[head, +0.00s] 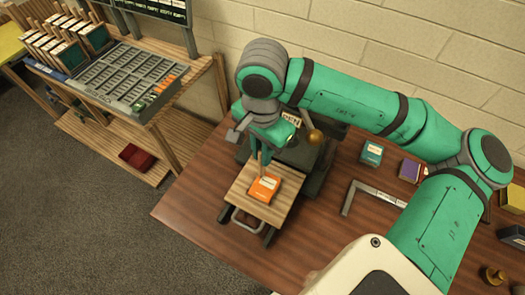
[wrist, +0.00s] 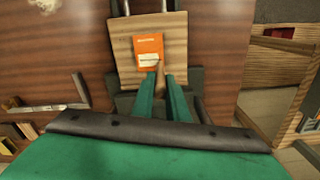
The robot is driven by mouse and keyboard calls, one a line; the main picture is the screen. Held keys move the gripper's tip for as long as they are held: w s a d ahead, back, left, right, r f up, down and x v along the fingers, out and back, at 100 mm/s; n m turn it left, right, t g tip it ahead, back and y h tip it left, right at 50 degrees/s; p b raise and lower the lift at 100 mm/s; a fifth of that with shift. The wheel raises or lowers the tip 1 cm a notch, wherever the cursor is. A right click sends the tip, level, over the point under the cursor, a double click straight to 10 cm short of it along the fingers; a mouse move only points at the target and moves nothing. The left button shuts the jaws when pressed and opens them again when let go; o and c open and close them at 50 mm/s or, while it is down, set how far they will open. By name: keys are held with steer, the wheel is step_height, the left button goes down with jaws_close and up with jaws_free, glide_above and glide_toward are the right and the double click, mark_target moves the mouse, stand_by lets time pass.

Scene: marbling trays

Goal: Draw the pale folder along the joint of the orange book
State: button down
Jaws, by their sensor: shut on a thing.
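The orange book (head: 264,190) lies flat on a pale wooden board (head: 236,194) of a small press-like stand; it has a white label. In the wrist view the orange book (wrist: 149,45) lies just beyond my fingertips, its near edge close to them. My gripper (wrist: 160,76) is shut on a slim, tan piece, the pale folder (wrist: 160,83), between its two green fingers. In the head view my gripper (head: 262,152) hangs over the back edge of the book. Whether the folder's tip touches the book's joint I cannot tell.
A teal book (head: 372,152), a purple book (head: 410,171) and a metal square (head: 347,198) lie on the brown table to the right. Dark stand parts rise behind the board. A wooden rack with a grey type tray (head: 125,75) stands at the left. The table's front left is clear.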

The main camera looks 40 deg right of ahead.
steer(key=shift+f, duration=0.1)
steer(key=shift+s+a, duration=0.2)
steer(key=shift+a, duration=0.3)
steer(key=shift+s+a, duration=0.2)
steer(key=shift+a, duration=0.25)
stand_by(1.4)
steer(key=shift+s+a, duration=0.1)
steer(key=shift+a, duration=0.15)
steer(key=shift+s+a, duration=0.35)
steer(key=shift+a, duration=0.45)
steer(key=shift+s+a, duration=0.3)
steer(key=shift+a, duration=0.45)
stand_by(2.4)
step_height(320, 180, up, 7)
stand_by(1.0)
